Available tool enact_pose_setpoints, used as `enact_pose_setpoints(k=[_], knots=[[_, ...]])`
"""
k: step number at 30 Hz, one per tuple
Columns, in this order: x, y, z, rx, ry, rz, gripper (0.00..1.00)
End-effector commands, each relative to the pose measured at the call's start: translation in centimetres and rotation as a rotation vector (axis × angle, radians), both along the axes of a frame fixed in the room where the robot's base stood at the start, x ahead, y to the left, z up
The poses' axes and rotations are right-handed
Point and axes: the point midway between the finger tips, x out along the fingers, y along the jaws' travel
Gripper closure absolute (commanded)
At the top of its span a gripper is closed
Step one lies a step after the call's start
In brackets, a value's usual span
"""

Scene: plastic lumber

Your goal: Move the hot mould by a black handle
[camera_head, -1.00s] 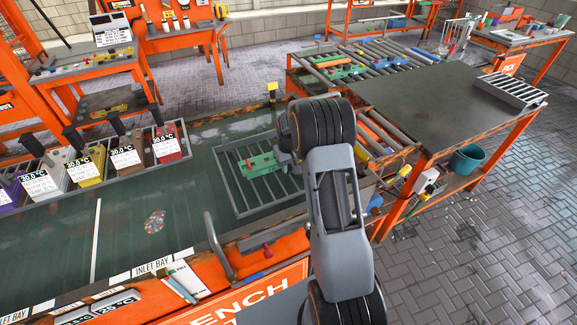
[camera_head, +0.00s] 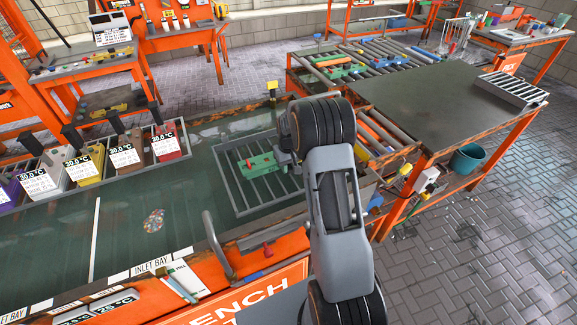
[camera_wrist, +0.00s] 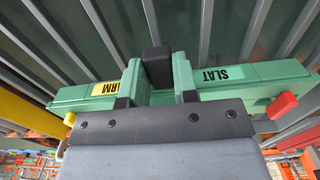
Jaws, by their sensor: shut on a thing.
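A green mould (camera_head: 262,165) lies on the slatted rack (camera_head: 236,196) in the head view. In the wrist view, the mould (camera_wrist: 235,82) spans the picture, with a "SLAT" label on its right part and a yellow label reading "ARM" on its left, possibly cut off. A black handle (camera_wrist: 157,60) stands up at its middle. A red knob (camera_wrist: 282,105) is at its right end. My gripper (camera_wrist: 158,82) is shut on the black handle, one jaw on each side. In the head view my arm hides most of the gripper.
A row of cartons with temperature tags (camera_head: 124,157) stands along the belt's far side. A roller conveyor (camera_head: 345,68) with more moulds is behind. A dark bench top (camera_head: 430,105) at right is mostly clear, with a grey grate (camera_head: 511,90). A bent metal handle (camera_head: 215,246) rises at the near edge.

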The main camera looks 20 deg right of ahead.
Motion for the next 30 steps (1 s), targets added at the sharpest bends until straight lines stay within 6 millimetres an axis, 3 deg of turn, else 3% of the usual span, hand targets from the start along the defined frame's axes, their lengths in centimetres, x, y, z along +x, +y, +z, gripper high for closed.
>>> enact_pose_setpoints(k=[21,22,30], knots=[[0.09,-0.02,-0.19,-0.001,-0.004,0.000,1.00],[0.09,-0.02,-0.19,-0.001,-0.004,0.000,0.70],[0.04,-0.01,-0.27,0.000,-0.002,0.000,0.44]])
